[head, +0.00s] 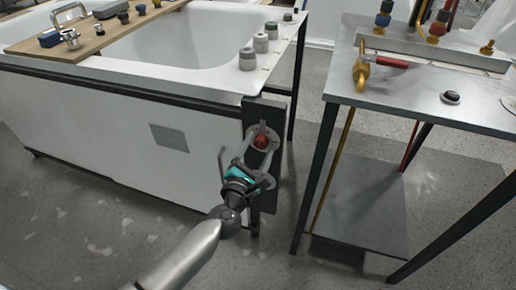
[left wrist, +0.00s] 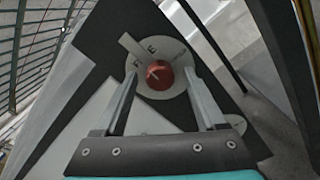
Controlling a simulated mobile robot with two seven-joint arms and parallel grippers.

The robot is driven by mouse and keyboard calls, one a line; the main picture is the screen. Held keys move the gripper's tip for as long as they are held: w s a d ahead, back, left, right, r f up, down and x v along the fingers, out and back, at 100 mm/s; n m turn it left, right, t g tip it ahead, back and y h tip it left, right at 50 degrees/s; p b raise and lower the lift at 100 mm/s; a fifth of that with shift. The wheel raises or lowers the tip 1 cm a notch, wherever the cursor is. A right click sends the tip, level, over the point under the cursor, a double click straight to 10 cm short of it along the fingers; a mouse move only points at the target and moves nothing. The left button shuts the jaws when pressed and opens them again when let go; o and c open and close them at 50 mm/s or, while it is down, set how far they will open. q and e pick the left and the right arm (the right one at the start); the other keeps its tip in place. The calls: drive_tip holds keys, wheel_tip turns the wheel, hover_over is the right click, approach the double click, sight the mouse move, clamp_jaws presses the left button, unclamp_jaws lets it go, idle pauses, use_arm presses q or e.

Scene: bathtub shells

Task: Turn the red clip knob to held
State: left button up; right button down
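The red clip knob (head: 262,141) sits on a pale round dial on a dark upright plate (head: 264,195) at the tub's corner. In the left wrist view the red knob (left wrist: 160,75) shows near the middle, and a grey bar (left wrist: 133,47) points up and left from it across the dial. Partly hidden lettering, perhaps "FREE", is on the dial. My left gripper (head: 251,148) is open in front of the knob. In the left wrist view its fingers (left wrist: 160,82) stand on either side of the knob; I cannot tell whether they touch it. My right gripper is not in view.
The white bathtub shell (head: 100,130) stands behind, with a wooden board (head: 95,42) and several small pots (head: 247,58) on top. A metal table (head: 410,105) with a red-handled tool (head: 385,62) stands right. A floor gap lies between them.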

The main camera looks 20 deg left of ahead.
use_arm(q)
clamp_jaws()
idle(0.3)
